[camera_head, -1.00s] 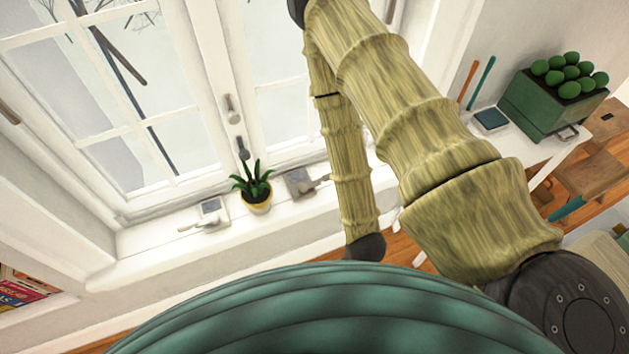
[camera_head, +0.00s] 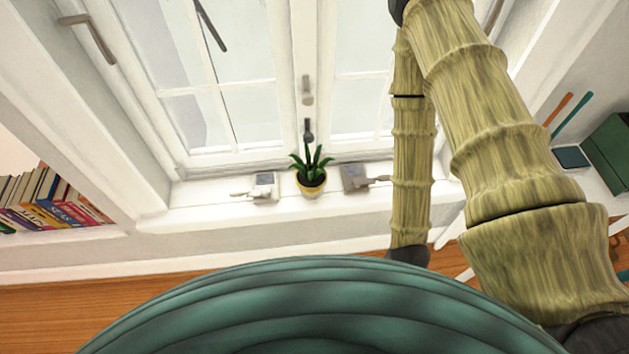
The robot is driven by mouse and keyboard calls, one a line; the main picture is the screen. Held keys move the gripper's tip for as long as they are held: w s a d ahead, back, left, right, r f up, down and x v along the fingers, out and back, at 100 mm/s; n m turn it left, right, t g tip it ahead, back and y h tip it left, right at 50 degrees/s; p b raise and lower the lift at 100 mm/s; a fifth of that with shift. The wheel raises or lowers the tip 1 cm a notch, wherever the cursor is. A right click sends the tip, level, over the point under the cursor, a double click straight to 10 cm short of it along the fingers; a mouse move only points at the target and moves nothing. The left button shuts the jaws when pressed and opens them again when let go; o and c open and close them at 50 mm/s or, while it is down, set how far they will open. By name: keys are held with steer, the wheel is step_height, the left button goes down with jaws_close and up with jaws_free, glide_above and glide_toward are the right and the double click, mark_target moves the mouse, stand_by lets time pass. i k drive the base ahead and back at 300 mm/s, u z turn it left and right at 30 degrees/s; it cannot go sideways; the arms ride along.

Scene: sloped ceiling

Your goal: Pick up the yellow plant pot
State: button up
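The yellow plant pot (camera_head: 311,190) stands upright on the white window sill, near the middle of the picture. A green spiky plant (camera_head: 311,165) grows from dark soil in it. My arm, with a bamboo-like surface, rises on the right side of the view, well to the right of the pot and apart from it. My gripper is outside the picture, so its state does not show.
Small grey devices sit on the sill (camera_head: 210,219) on both sides of the pot, one left (camera_head: 262,187) and one right (camera_head: 362,177). Books (camera_head: 50,200) fill a shelf at left. A green box (camera_head: 610,150) stands on a white surface at right. Wooden floor (camera_head: 110,310) shows below the sill.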

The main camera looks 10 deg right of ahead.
mark_target(311, 178)
steer(key=z, duration=2.8)
steer(key=k, duration=1.4)
steer(key=u, duration=2.65)
